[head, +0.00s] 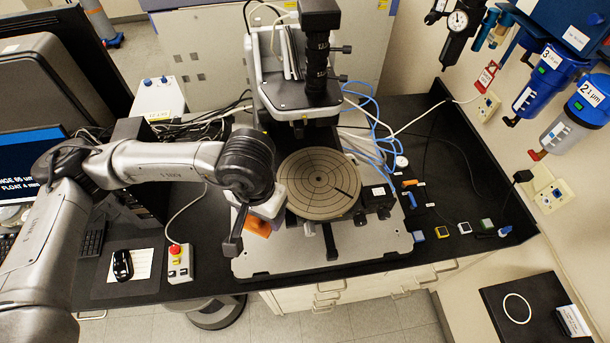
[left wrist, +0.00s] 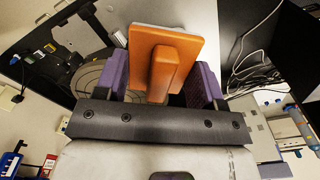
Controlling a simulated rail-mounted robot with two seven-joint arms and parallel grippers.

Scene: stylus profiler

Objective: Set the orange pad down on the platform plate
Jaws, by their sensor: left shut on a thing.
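The orange pad (head: 258,226) is in my left gripper (head: 252,220), left of the round stage disc and over the left part of the light grey platform plate (head: 275,255). In the left wrist view the orange pad (left wrist: 165,40) is a flat square with a block-shaped grip on its near face. The purple fingers of the left gripper (left wrist: 162,85) are shut on that grip. Whether the pad touches the plate is hard to tell. My right gripper is not in view.
The round tan disc (head: 305,200) with ring lines sits on the plate under the microscope column (head: 317,70). A red-button box (head: 180,265) stands left of the plate. Several small coloured blocks (head: 442,232) lie to the right. The plate's front strip looks mostly clear.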

